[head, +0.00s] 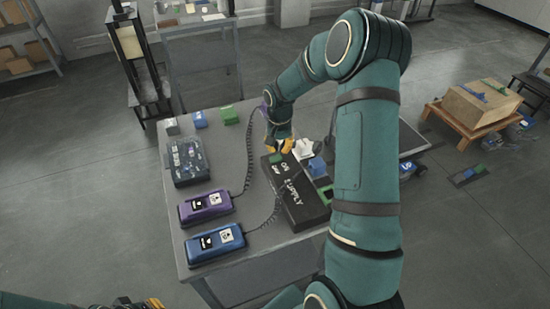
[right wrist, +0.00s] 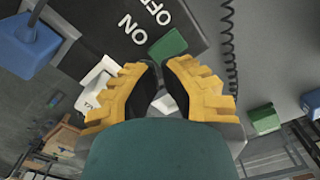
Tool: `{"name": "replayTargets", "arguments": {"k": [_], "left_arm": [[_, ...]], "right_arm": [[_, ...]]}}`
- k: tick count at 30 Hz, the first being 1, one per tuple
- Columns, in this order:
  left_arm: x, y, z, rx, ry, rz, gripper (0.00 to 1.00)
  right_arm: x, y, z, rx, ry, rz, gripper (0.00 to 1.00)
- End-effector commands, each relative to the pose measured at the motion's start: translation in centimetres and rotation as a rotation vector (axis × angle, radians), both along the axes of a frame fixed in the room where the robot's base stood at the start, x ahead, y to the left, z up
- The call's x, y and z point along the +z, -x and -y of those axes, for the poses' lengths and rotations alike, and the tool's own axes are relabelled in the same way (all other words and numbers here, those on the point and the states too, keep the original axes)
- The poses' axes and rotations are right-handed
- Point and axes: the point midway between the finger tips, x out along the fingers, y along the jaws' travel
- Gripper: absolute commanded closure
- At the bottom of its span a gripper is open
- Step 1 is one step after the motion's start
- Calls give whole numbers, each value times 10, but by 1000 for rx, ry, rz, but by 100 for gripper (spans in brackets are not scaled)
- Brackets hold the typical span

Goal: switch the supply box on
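The supply box (head: 305,213) is a long black box lettered ON, OFF and SUPPLY, lying on the grey table. A green switch part (head: 275,158) sits at its far end beside the ON and OFF lettering. It also shows in the right wrist view (right wrist: 168,44), just beyond my fingertips; which way it is set I cannot tell. My right gripper (head: 280,146) is above the table at this far end, with yellow fingers. In the right wrist view (right wrist: 160,68) a narrow gap shows between the fingers, with nothing held. My left gripper (head: 150,303) is cut off at the bottom edge.
Purple (head: 205,207) and blue (head: 214,242) handset units lie left of the box, with coiled cords. A dark case (head: 187,161) lies behind them. A white object (head: 303,149) and a blue block (head: 317,166) are close right of my right gripper. My right arm hides the table's right side.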

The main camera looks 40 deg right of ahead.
Motion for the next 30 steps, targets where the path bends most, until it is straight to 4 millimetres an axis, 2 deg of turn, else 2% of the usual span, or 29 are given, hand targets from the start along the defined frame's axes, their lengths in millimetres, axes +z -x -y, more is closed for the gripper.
{"name": "replayTargets", "arguments": {"k": [30], "left_arm": [[-10,0,0,0,0,0,100]], "right_arm": [[-14,0,0,0,0,0,100]]}}
